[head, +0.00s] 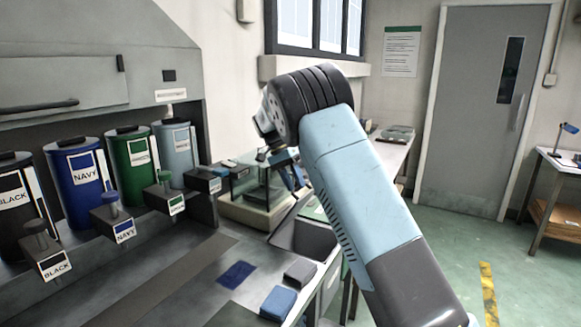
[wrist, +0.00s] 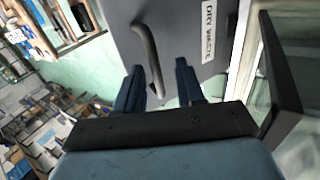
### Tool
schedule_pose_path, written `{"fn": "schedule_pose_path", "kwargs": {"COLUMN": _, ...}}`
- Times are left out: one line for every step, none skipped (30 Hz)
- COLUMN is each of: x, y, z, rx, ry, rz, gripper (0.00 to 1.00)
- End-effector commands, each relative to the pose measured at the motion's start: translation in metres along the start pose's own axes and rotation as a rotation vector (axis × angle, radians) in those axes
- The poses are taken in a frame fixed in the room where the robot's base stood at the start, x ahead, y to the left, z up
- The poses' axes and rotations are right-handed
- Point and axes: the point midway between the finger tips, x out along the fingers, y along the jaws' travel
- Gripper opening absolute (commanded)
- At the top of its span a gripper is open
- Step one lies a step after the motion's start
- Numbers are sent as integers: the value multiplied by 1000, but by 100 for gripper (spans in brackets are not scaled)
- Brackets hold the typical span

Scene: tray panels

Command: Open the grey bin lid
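In the wrist view a grey lid panel (wrist: 185,40) with a white label reading "DRY WASTE" (wrist: 224,30) fills the upper middle. A curved grey bar handle (wrist: 146,48) stands on it. My gripper (wrist: 160,82) has two dark blue fingers spread apart, with the near end of the handle showing between them, closer to the left finger. I cannot tell if a finger touches it. The lid looks closed, though its edges are partly out of view. In the head view my arm covers the middle, and I cannot make out the bin lid there.
Black (head: 18,195), navy (head: 78,175), green (head: 132,160) and grey (head: 175,152) canisters line the left bench. A glass-sided box (head: 260,185) stands beyond. Green floor (head: 450,250) is open to the right.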

Motion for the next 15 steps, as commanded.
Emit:
{"fn": "schedule_pose_path", "kwargs": {"x": -6, "y": 0, "z": 0, "rx": 0, "ry": 2, "rz": -2, "gripper": 38}}
{"fn": "schedule_pose_path", "kwargs": {"x": -11, "y": 0, "z": -1, "rx": 0, "ry": 2, "rz": -3, "gripper": 38}}
{"fn": "schedule_pose_path", "kwargs": {"x": -18, "y": 0, "z": 0, "rx": 0, "ry": 2, "rz": -2, "gripper": 38}}
{"fn": "schedule_pose_path", "kwargs": {"x": -23, "y": 0, "z": 0, "rx": 0, "ry": 3, "rz": -3, "gripper": 38}}
{"fn": "schedule_pose_path", "kwargs": {"x": -29, "y": 0, "z": -1, "rx": 0, "ry": 3, "rz": -3, "gripper": 38}}
{"fn": "schedule_pose_path", "kwargs": {"x": -37, "y": -1, "z": -1, "rx": 0, "ry": 3, "rz": -3, "gripper": 38}}
{"fn": "schedule_pose_path", "kwargs": {"x": -43, "y": -1, "z": 0, "rx": 0, "ry": 3, "rz": -3, "gripper": 38}}
{"fn": "schedule_pose_path", "kwargs": {"x": -49, "y": -1, "z": 0, "rx": 0, "ry": 3, "rz": -3, "gripper": 38}}
{"fn": "schedule_pose_path", "kwargs": {"x": -56, "y": -1, "z": 0, "rx": 0, "ry": 2, "rz": -2, "gripper": 38}}
{"fn": "schedule_pose_path", "kwargs": {"x": -62, "y": -2, "z": 0, "rx": -1, "ry": 2, "rz": -3, "gripper": 38}}
{"fn": "schedule_pose_path", "kwargs": {"x": -67, "y": -2, "z": 0, "rx": -1, "ry": 2, "rz": -2, "gripper": 38}}
{"fn": "schedule_pose_path", "kwargs": {"x": -75, "y": -2, "z": 0, "rx": -1, "ry": 2, "rz": -3, "gripper": 38}}
{"fn": "schedule_pose_path", "kwargs": {"x": -80, "y": -2, "z": 0, "rx": -1, "ry": 1, "rz": -2, "gripper": 38}}
{"fn": "schedule_pose_path", "kwargs": {"x": -84, "y": -2, "z": 0, "rx": -1, "ry": 2, "rz": -2, "gripper": 38}}
{"fn": "schedule_pose_path", "kwargs": {"x": -91, "y": -2, "z": 0, "rx": -1, "ry": 2, "rz": -2, "gripper": 38}}
